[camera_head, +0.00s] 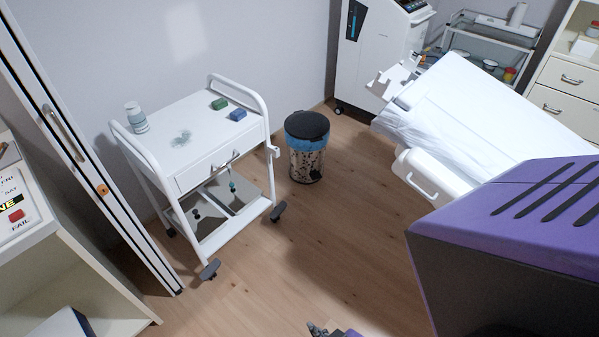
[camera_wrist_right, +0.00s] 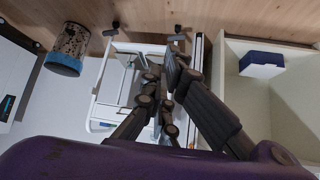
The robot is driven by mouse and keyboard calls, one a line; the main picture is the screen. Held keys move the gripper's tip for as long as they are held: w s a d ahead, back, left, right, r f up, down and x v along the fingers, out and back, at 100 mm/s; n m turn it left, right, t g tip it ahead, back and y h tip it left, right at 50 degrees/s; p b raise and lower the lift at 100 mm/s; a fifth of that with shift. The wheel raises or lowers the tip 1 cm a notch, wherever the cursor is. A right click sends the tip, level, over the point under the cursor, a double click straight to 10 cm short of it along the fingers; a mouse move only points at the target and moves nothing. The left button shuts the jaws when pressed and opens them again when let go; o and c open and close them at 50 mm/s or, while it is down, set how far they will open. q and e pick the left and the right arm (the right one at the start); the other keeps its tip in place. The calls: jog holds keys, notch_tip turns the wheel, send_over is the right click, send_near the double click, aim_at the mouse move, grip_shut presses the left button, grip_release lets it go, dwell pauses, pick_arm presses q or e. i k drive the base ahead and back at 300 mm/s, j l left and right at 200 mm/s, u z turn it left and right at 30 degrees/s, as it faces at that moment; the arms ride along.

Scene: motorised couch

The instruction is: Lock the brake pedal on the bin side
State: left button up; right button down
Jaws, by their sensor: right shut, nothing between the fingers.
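The white cart (camera_head: 205,150) stands on the wood floor left of the bin (camera_head: 306,148), which has a black lid, blue band and speckled body. The bin-side brake pedal (camera_head: 278,211) is a dark grey piece at the cart's right front wheel. Another dark pedal (camera_head: 209,269) is at its left front wheel. I cannot tell whether either is pressed. In the right wrist view the cart (camera_wrist_right: 103,111), bin (camera_wrist_right: 67,49) and bin-side pedal (camera_wrist_right: 115,26) appear inverted. My right gripper (camera_wrist_right: 163,76) is shut and empty, apart from the pedals. My left gripper is not in view.
A bottle (camera_head: 136,117), green block (camera_head: 219,104) and blue block (camera_head: 238,115) sit on the cart. A white-covered couch (camera_head: 470,110) is at right, a door (camera_head: 75,140) and shelf (camera_head: 60,260) at left.

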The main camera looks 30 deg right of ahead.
aim_at(280, 208)
jog(key=z, duration=0.9)
jog(key=i+l, duration=0.15)
jog(key=i, duration=0.3)
jog(key=i+l+u, duration=0.1)
jog(key=i, duration=0.35)
jog(key=i+l, duration=0.15)
jog(key=i, duration=0.3)
jog(key=i+l+u, duration=0.1)
jog(key=i, duration=0.35)
jog(key=l, duration=0.1)
